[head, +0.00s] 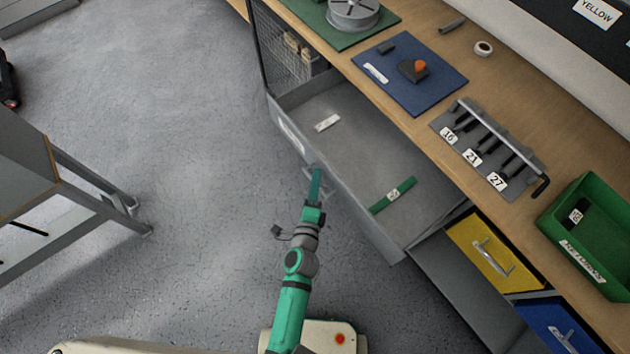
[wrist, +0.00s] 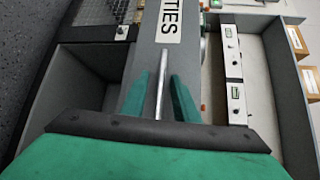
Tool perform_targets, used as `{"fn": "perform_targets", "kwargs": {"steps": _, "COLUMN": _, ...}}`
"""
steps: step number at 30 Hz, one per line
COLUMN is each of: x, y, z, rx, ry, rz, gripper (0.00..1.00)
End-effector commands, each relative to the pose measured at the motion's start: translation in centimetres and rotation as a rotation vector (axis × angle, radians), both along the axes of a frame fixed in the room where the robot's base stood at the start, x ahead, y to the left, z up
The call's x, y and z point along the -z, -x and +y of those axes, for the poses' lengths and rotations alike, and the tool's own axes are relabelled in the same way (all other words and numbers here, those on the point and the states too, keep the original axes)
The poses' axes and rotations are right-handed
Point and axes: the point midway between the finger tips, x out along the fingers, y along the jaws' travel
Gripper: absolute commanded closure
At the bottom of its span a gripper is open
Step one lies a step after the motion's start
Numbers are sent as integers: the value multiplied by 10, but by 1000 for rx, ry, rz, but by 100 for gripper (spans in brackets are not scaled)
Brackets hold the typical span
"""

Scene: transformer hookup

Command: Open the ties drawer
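The ties drawer (head: 345,100) stands pulled out from the workbench, well open, in the head view. Its grey front panel shows in the wrist view with a "TIES" label (wrist: 168,22). The silver bar handle (wrist: 161,85) lies between my two green fingers. Inside the drawer lie a small white item (head: 327,122) and a green strip (head: 393,195) with a white label. The handle is mostly hidden in the head view.
The wooden bench top holds a blue mat (head: 430,90), a rack of black tools (head: 488,150) and a green bin (head: 595,235). A yellow drawer (head: 490,250) and a blue drawer (head: 560,325) look shut. A table (head: 30,165) stands at left. Floor between is clear.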

Motion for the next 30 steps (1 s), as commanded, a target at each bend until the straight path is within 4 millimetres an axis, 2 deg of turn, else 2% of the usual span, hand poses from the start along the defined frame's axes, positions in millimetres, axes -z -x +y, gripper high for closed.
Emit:
{"fn": "perform_targets", "kwargs": {"steps": 5, "x": 0, "y": 6, "z": 1, "rx": 0, "ry": 0, "rz": 1, "gripper": 73}}
{"fn": "perform_targets", "kwargs": {"steps": 8, "x": -2, "y": 18, "z": 3, "rx": -2, "ry": -1, "rz": 1, "gripper": 73}}
{"fn": "perform_targets", "kwargs": {"steps": 15, "x": -8, "y": 61, "z": 6, "rx": -4, "ry": -1, "rz": 2, "gripper": 73}}
{"fn": "perform_targets", "kwargs": {"steps": 21, "x": -12, "y": 91, "z": 8, "rx": -2, "ry": 0, "rz": 2, "gripper": 73}}
{"fn": "perform_targets", "kwargs": {"steps": 25, "x": -14, "y": 102, "z": 8, "rx": -1, "ry": 0, "rz": 2, "gripper": 73}}
{"fn": "perform_targets", "kwargs": {"steps": 30, "x": -15, "y": 107, "z": 7, "rx": 0, "ry": 0, "rz": -1, "gripper": 73}}
